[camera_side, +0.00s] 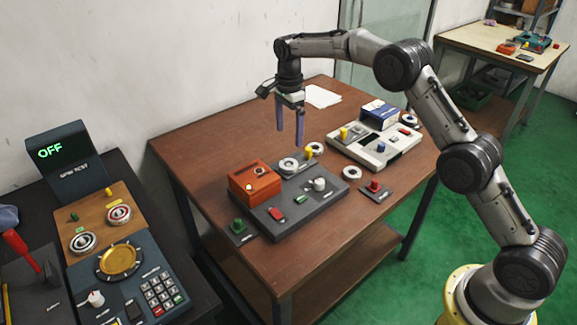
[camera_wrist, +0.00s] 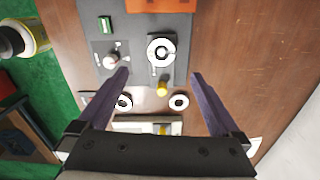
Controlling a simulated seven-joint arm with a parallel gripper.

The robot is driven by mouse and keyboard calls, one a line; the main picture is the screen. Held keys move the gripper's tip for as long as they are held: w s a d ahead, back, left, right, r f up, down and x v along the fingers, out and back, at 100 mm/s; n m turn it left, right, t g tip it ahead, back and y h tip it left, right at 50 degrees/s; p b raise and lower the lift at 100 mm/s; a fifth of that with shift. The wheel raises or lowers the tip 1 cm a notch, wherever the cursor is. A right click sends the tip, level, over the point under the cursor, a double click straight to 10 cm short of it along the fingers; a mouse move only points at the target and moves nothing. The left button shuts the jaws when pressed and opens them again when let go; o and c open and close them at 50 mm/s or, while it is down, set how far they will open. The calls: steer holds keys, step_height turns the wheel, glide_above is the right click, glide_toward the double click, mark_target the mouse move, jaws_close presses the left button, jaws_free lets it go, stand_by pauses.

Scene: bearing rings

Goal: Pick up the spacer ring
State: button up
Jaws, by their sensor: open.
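Several pale rings are in view, and I cannot tell for sure which is the spacer ring. One pale ring (camera_side: 289,165) lies on the dark control panel (camera_side: 290,212); it also shows in the wrist view (camera_wrist: 161,52), ahead of the fingertips. A second ring (camera_side: 314,149) lies on the table behind the panel, right of centre in the wrist view (camera_wrist: 179,102). A third ring (camera_side: 352,173) lies right of the panel, and shows near the left finger in the wrist view (camera_wrist: 124,102). My gripper (camera_side: 290,137) is open, empty and pointing down above the panel's back end.
An orange box (camera_side: 254,185) and a white knob (camera_side: 319,184) stand on the dark panel. A yellow knob (camera_side: 309,153) is close to the second ring. Bare table lies at the left.

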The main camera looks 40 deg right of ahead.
mark_target(289, 164)
step_height(289, 164, down, 11)
steer(key=shift+w+r, duration=0.15)
steer(key=shift+r, duration=0.1)
jaws_close()
stand_by(0.7)
